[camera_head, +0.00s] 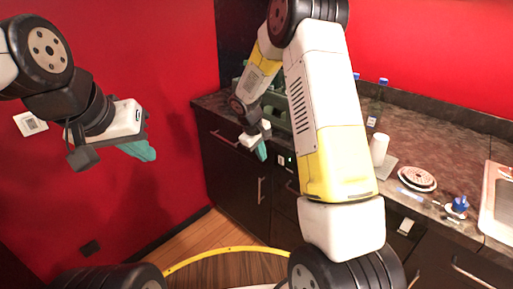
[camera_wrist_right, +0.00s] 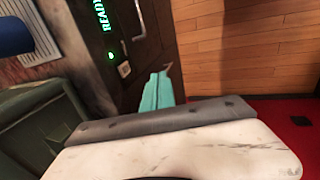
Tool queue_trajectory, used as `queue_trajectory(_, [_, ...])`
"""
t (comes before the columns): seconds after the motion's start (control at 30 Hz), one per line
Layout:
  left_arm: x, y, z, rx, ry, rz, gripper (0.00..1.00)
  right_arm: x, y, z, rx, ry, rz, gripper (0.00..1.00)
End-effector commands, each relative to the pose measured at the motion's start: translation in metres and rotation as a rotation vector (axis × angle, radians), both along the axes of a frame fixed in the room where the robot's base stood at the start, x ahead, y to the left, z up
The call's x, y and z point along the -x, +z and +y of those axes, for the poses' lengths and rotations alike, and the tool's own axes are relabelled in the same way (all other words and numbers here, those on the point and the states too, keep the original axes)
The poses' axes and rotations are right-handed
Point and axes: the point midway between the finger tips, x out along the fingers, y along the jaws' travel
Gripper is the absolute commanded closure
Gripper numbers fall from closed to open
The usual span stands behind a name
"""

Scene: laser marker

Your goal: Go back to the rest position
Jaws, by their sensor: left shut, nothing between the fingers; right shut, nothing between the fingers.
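My left gripper (camera_head: 143,151) is at the left, in front of the red wall. Its teal fingers are together, and nothing shows between them. My right gripper (camera_head: 262,152) is small in the head view, by the front of the dark counter. Its teal fingers also show in the right wrist view (camera_wrist_right: 157,92), closed together and empty. My right arm crosses the middle of the head view and hides part of the counter.
The dark counter (camera_head: 440,152) carries a blue-capped bottle (camera_head: 375,105), a white cylinder (camera_head: 378,150), a round patterned disc (camera_head: 417,179), a small blue-topped item (camera_head: 459,205) and green crates. Wooden floor (camera_head: 215,238) lies below.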

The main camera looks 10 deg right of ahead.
Motion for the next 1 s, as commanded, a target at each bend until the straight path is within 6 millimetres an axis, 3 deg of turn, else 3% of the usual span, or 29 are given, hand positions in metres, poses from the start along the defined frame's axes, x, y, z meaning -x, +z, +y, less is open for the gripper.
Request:
queue_trajectory(0.27, [0.0, 0.0, 0.0, 0.0, 0.0, 0.0, 1.0, 0.001, 0.004, -0.001, -0.004, -0.005, -0.004, 1.0])
queue_trajectory(0.37, [0.0, 0.0, 0.0, 0.0, 0.0, 0.0, 1.0, 0.008, 0.025, -0.004, -0.025, -0.034, -0.022, 1.0])
queue_trajectory(0.47, [0.0, 0.0, 0.0, 0.0, 0.0, 0.0, 1.0, 0.025, 0.063, -0.009, -0.066, -0.085, -0.056, 1.0])
queue_trajectory(0.7, [0.0, 0.0, 0.0, 0.0, 0.0, 0.0, 1.0, 0.095, 0.157, -0.02, -0.213, -0.238, -0.147, 1.0])
queue_trajectory(1.0, [0.0, 0.0, 0.0, 0.0, 0.0, 0.0, 1.0, 0.202, 0.23, -0.019, -0.419, -0.388, -0.256, 1.0])
